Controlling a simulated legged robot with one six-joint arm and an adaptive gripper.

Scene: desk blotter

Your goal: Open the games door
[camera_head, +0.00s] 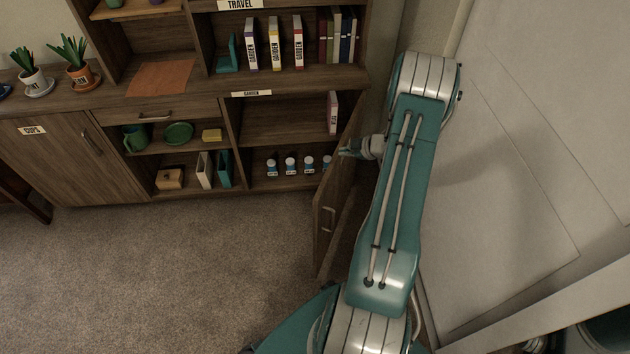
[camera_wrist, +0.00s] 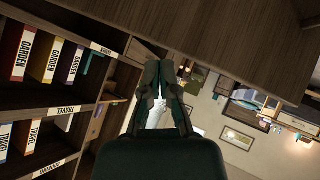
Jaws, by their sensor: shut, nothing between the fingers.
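A wooden cabinet door (camera_head: 325,240) with a metal handle (camera_head: 328,217) stands swung out from the right end of the lower shelves, seen at a steep angle. No label is readable on it, so I cannot confirm it is the games door. My gripper (camera_head: 344,152) is at the upper part of this door, its fingers shut and empty, pointing left. Whether it touches the door is unclear. In the wrist view the shut fingertips (camera_wrist: 165,66) are beneath a broad wood panel (camera_wrist: 225,35), perhaps the door. My arm hides part of the door's right side.
Open shelves hold several white bottles (camera_head: 291,165), a lone book (camera_head: 332,112) and garden books (camera_head: 275,45). A closed cups door (camera_head: 70,150) is at left. Carpet (camera_head: 180,270) is clear in front. A pale wall-like panel (camera_head: 530,150) stands close at right.

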